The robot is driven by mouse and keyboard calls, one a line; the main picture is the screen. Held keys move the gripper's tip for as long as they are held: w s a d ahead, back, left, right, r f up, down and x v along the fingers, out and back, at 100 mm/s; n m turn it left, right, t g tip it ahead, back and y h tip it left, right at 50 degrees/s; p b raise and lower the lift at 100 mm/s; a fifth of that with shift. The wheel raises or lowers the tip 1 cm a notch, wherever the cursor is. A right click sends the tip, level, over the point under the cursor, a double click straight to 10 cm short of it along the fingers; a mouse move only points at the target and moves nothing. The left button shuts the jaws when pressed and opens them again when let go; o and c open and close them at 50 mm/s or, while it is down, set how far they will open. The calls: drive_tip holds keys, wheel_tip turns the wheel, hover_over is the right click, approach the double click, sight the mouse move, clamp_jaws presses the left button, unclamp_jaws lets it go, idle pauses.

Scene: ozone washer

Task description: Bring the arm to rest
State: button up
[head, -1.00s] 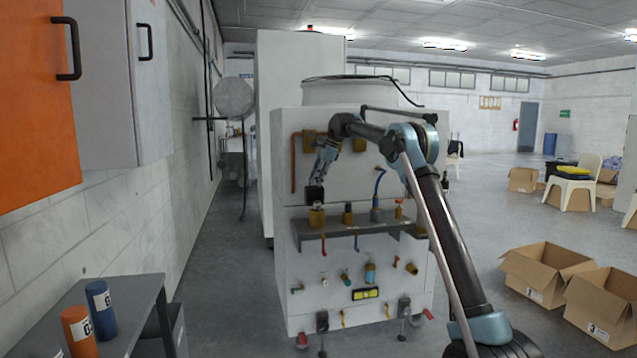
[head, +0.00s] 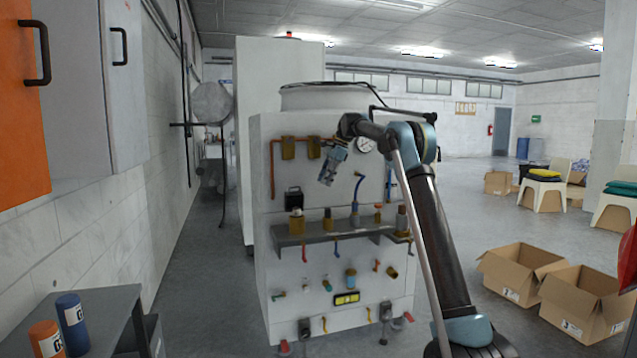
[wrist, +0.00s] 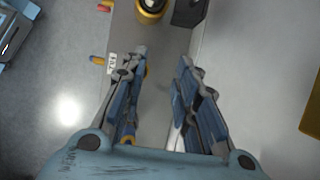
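My arm reaches up and over toward the white ozone washer (head: 340,252). My gripper (head: 327,182) hangs in front of its face, tilted down, above the grey shelf (head: 325,236). In the wrist view my gripper (wrist: 162,60) has its two fingers apart with nothing between them. A black block (head: 293,198) sits at the top of the left brass fitting (head: 297,222), apart from my gripper. The black block (wrist: 188,12) and a brass fitting (wrist: 152,8) show beyond the fingertips in the wrist view.
Several valves and pipes line the shelf, with a round gauge (head: 366,144) close to my arm. Open cardboard boxes (head: 515,272) lie on the floor at right. A grey table (head: 100,310) with canisters stands at lower left. Floor between wall and washer is clear.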

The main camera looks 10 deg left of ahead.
drive_tip(key=shift+d, duration=0.2)
drive_tip(key=s+d+r+n+t, duration=0.1)
drive_tip(key=s+d+r+n, duration=0.25)
drive_tip(key=s+d, duration=0.95)
drive_tip(key=s+d+f+n+t+h, duration=0.1)
drive_tip(key=s+d, duration=0.4)
drive_tip(key=s, duration=0.3)
drive_tip(key=s+d+f+n+h, duration=0.1)
drive_tip(key=s+d+f+n, duration=0.1)
drive_tip(key=s+d, duration=0.45)
drive_tip(key=s+d+f+n+h, duration=0.1)
drive_tip(key=s+d+f+n, duration=0.2)
drive_tip(key=s+f, duration=1)
drive_tip(key=s+d+f+n+t+h, duration=0.1)
drive_tip(key=s+d+f+n, duration=0.2)
drive_tip(key=s+d+f, duration=0.6)
drive_tip(key=s+f, duration=0.5)
drive_tip(key=s, duration=0.6)
drive_tip(key=shift+d, duration=0.35)
drive_tip(key=shift+f, duration=0.1)
